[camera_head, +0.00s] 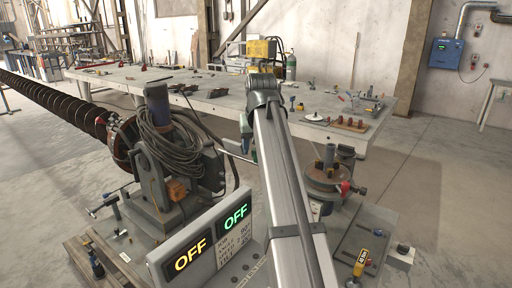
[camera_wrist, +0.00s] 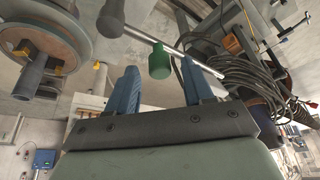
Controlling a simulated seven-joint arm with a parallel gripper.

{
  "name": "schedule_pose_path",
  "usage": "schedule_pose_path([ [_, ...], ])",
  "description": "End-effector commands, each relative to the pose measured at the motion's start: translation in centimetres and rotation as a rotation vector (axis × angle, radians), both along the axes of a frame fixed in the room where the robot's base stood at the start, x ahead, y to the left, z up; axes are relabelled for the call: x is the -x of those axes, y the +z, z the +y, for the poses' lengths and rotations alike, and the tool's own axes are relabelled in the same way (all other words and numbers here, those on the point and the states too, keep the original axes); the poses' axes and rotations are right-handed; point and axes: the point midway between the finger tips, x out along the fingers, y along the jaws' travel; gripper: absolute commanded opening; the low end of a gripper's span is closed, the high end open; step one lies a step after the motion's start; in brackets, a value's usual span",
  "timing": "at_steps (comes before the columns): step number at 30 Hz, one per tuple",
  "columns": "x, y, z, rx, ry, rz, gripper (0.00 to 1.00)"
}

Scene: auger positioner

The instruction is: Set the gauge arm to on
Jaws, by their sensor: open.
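The gauge arm appears to be a thin metal rod (camera_wrist: 140,34) with a green cylindrical knob (camera_wrist: 160,62); its identity is not certain from the pictures. The rod crosses in front of my gripper (camera_wrist: 160,70) in the wrist view. My gripper's blue fingers are open, one on each side of the green knob, with a gap to the left finger. I cannot tell whether the right finger touches the rod. In the head view my arm hides most of the gripper. A sign panel (camera_head: 206,240) shows "OFF" in orange and "OFF" in green.
A coiled cable (camera_head: 172,140) hangs on the machine left of my arm, with the long auger (camera_head: 55,98) beyond. A round turntable-like fixture (camera_head: 325,178) stands at right. A long workbench (camera_head: 215,90) with small tools lies behind. Open floor is at the right.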

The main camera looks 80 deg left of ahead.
Motion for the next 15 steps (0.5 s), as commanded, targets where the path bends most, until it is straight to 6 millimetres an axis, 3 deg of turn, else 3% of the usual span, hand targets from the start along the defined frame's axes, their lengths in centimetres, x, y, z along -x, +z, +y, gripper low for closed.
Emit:
schedule_pose_path([
  [11, 0.00, -0.50, 0.22, -0.001, 0.000, 0.000, 0.52],
  [15, 0.00, -0.48, 0.21, -0.001, 0.000, 0.000, 0.41],
])
